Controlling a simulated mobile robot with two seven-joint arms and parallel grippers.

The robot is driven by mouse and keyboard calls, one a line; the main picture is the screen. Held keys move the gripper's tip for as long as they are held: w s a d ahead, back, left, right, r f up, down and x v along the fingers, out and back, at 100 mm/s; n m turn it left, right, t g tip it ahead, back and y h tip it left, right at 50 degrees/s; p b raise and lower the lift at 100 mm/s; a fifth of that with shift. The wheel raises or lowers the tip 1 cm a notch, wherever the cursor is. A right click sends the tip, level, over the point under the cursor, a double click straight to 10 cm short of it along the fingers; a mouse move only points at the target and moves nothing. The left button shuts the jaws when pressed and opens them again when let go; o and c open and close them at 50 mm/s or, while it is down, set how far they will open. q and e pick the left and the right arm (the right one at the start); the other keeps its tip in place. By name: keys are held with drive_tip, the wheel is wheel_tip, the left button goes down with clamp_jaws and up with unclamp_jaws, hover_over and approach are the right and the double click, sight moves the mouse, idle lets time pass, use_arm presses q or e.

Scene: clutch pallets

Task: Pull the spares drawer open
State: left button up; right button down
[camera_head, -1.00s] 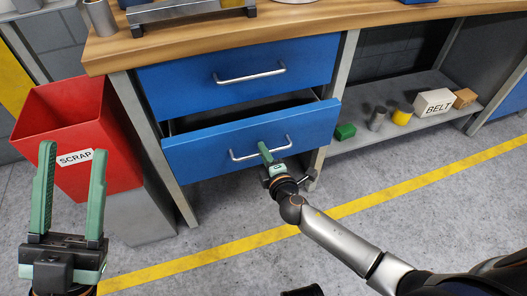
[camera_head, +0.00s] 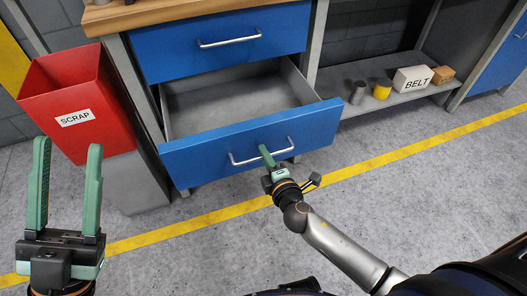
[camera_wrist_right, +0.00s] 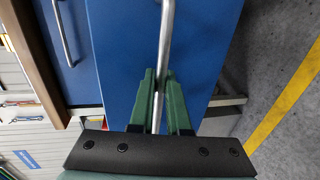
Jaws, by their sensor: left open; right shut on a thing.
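The lower blue drawer (camera_head: 200,158) stands well open below the workbench, and its grey inside (camera_head: 235,105) looks empty. My right gripper (camera_head: 267,157) is shut on the drawer's bar handle (camera_head: 245,157), near the middle of the front. The right wrist view shows the green fingers on both sides of the handle (camera_wrist_right: 163,60). My left gripper (camera_head: 66,190) is open and empty, at the lower left, apart from the drawer. The upper blue drawer (camera_head: 190,50) is shut, with its own handle (camera_head: 230,42).
A red scrap bin (camera_head: 90,95) stands left of the drawer. On the low shelf (camera_head: 365,106) at right are a metal cylinder (camera_head: 358,92), a yellow cylinder (camera_head: 382,89), a belt box (camera_head: 411,79) and a brown box (camera_head: 442,75). The floor in front is clear.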

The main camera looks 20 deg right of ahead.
drive_tip(key=shift+s+d, duration=0.1)
drive_tip(key=shift+s, duration=0.2)
drive_tip(key=c, duration=0.9)
unclamp_jaws()
drive_tip(key=shift+s, duration=0.1)
drive_tip(key=v, duration=1.2)
drive_tip(key=shift+s, duration=0.2)
